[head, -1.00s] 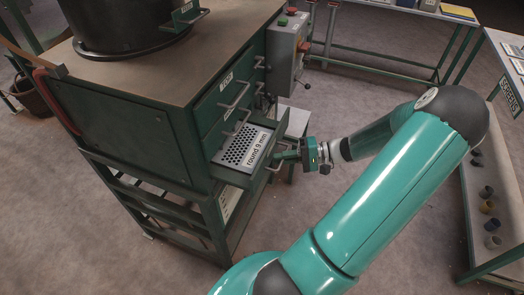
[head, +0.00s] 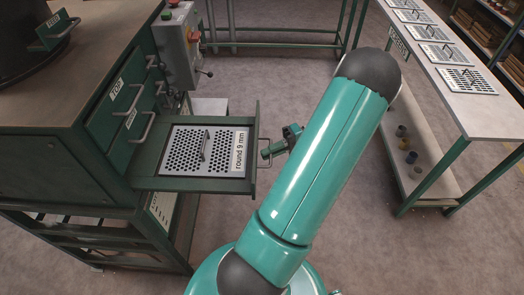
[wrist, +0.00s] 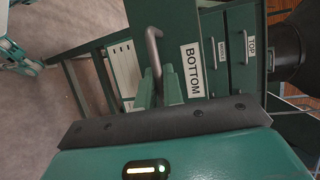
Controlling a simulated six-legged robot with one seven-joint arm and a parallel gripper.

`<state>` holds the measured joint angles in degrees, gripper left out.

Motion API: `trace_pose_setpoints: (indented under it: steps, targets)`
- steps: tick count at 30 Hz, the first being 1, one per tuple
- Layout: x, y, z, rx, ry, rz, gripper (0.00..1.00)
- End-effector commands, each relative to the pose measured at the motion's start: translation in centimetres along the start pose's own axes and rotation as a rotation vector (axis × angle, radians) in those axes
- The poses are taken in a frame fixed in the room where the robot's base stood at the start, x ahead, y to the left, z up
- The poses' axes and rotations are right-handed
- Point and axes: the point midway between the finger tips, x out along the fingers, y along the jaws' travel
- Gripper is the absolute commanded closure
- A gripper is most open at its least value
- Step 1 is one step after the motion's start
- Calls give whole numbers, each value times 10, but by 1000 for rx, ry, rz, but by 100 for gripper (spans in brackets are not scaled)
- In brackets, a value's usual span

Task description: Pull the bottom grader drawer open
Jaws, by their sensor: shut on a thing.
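The bottom grader drawer (head: 150,183) is pulled well out of the green cabinet in the head view. A perforated metal plate labelled "round 9 mm" (head: 205,150) lies in it. My gripper (head: 274,149) is at the drawer's front and shut on its bar handle (head: 263,153). In the wrist view the front labelled "BOTTOM" (wrist: 193,72) faces me, with the grey handle (wrist: 154,50) between the green fingers of my gripper (wrist: 158,85). The fingertips' exact contact is partly hidden. The two drawers above, "TOP" (head: 117,87) and the middle one (head: 131,119), are shut.
A grey control box (head: 178,50) with buttons is on the cabinet's side behind the drawer. A long bench (head: 450,100) with several perforated plates stands at the right, with small cups on its lower shelf. Open floor (head: 345,215) lies between.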

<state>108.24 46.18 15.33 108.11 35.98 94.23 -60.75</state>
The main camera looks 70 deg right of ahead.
Motion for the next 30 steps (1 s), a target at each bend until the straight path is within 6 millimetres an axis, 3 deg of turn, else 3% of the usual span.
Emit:
trace_pose_setpoints:
  steps: [13,15,17,26,30]
  targets:
    - [-3,0,2,0,-1,-1,100]
    - [-3,0,2,0,-1,-1,79]
    - [-3,0,2,0,-1,-1,70]
    - [-6,1,2,0,1,0,70]
    - [-18,1,2,-1,2,0,70]
